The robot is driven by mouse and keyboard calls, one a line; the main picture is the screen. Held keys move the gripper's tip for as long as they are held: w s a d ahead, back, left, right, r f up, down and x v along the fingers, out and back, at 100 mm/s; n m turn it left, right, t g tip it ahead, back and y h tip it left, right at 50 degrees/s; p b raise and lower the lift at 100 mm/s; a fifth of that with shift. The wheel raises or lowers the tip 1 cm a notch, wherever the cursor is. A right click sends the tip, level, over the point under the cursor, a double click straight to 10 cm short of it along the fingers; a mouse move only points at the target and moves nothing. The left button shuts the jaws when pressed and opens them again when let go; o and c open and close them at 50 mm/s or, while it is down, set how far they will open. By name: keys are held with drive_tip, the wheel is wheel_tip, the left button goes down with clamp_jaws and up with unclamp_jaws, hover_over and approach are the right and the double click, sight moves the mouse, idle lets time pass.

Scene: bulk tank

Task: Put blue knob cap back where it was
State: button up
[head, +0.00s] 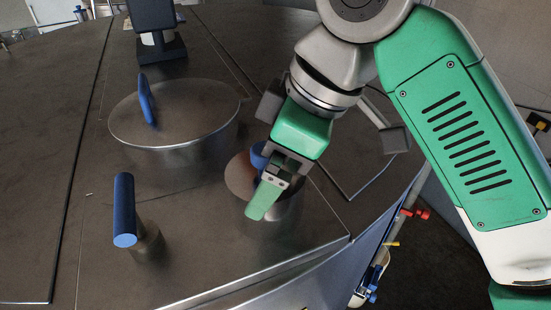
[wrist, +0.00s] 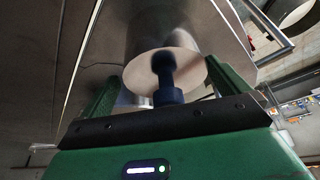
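The blue knob cap is a round metal disc (head: 238,178) with a blue knob (head: 258,155). In the head view it appears to sit on top of a short metal neck (head: 287,208) on the tank; my gripper partly hides it. In the wrist view the disc (wrist: 190,68) and the blue knob (wrist: 168,96) show between my fingers. My gripper (head: 268,190) is at the cap, its near finger in front of the disc. In the wrist view my gripper (wrist: 165,92) is open, with gaps on both sides of the knob. Contact under the disc is hidden.
A large round lid (head: 190,110) with a blue handle (head: 147,100) lies left of my gripper. A blue bar handle (head: 124,210) stands nearer, at the left. A dark device (head: 157,45) stands behind. The tank top (head: 200,255) is otherwise mostly clear; its edge runs along the right.

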drive_tip(key=v, duration=1.3)
drive_tip(key=w+a+f+m+t+y, duration=0.1)
drive_tip(key=w+a+t+y, duration=0.3)
drive_tip(key=a, duration=0.5)
drive_tip(key=w+a+m+t+y, duration=0.1)
drive_tip(key=w+a+t+y, duration=0.1)
drive_tip(key=a+t, duration=0.55)
drive_tip(key=s+d+r+m+t+h, duration=0.1)
drive_tip(key=s+d+m+t+h, duration=0.9)
drive_tip(key=s+m+t, duration=0.2)
drive_tip(key=shift+s+d+m, duration=0.2)
drive_tip(key=shift+s+m, duration=0.2)
drive_tip(key=shift+s, duration=0.3)
drive_tip(key=shift+r+p, duration=0.7)
drive_tip(key=shift+p, duration=0.1)
